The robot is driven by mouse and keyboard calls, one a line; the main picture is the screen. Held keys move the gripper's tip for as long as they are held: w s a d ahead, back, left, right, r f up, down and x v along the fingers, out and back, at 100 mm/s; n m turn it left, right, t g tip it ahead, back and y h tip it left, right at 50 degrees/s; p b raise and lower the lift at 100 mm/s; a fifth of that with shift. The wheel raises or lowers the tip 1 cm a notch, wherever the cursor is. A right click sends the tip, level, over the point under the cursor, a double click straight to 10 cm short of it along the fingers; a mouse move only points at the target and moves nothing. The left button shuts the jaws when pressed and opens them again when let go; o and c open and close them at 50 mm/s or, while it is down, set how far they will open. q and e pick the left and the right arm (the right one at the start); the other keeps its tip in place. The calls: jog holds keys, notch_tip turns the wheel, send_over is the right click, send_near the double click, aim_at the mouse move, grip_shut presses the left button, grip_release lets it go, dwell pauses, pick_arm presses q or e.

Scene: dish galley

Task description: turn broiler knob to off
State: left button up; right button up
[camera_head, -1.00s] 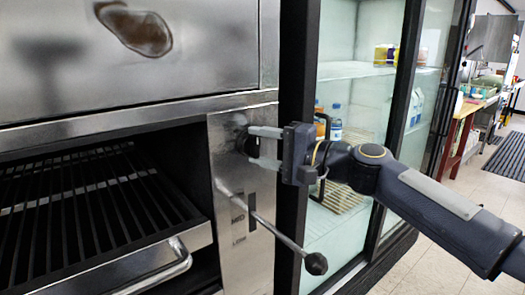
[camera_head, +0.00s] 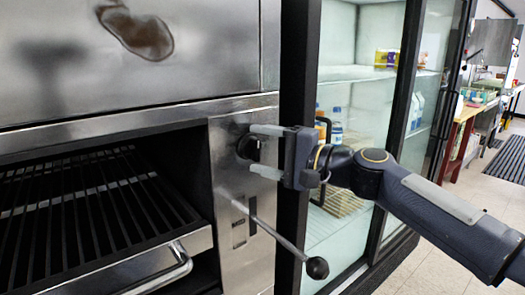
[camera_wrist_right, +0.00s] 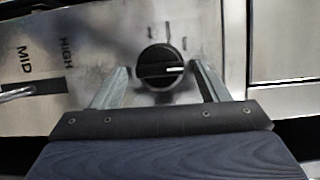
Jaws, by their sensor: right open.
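The broiler knob (camera_wrist_right: 160,68) is a round black dial with a white pointer mark on the steel panel (camera_wrist_right: 110,25). In the right wrist view the pointer lies toward the right. In the head view the knob (camera_head: 246,147) is partly hidden behind my right gripper (camera_head: 264,151). The right gripper is open. Its two pale fingers (camera_wrist_right: 162,85) stand apart, one on each side of the knob, with a visible gap on both sides in the wrist view. My left gripper is not in view.
A lever with a black ball end (camera_head: 317,268) sticks out of the panel below the knob. A broiler rack (camera_head: 85,215) with a steel handle is at the left. A glass-door fridge (camera_head: 345,105) with bottles stands at the right.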

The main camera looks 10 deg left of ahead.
jog(key=b+v, duration=0.1)
jog(key=v, duration=0.6)
jog(key=shift+d+b, duration=0.25)
jog(key=shift+b, duration=0.05)
jog(key=shift+s, duration=0.1)
jog(key=s+d+f+h+p, duration=0.5)
jog(key=s+d+f, duration=0.5)
jog(key=s+d, duration=0.3)
jog(key=s+d+f+n+t+h+p, duration=0.1)
jog(key=s+d+f+h+p, duration=0.5)
jog(key=s+d, duration=0.8)
notch_tip(320, 180, down, 5)
jog(key=h, duration=0.2)
jog(key=shift+r+h, duration=0.2)
jog(key=shift+h, duration=0.1)
jog(key=shift+d, duration=0.1)
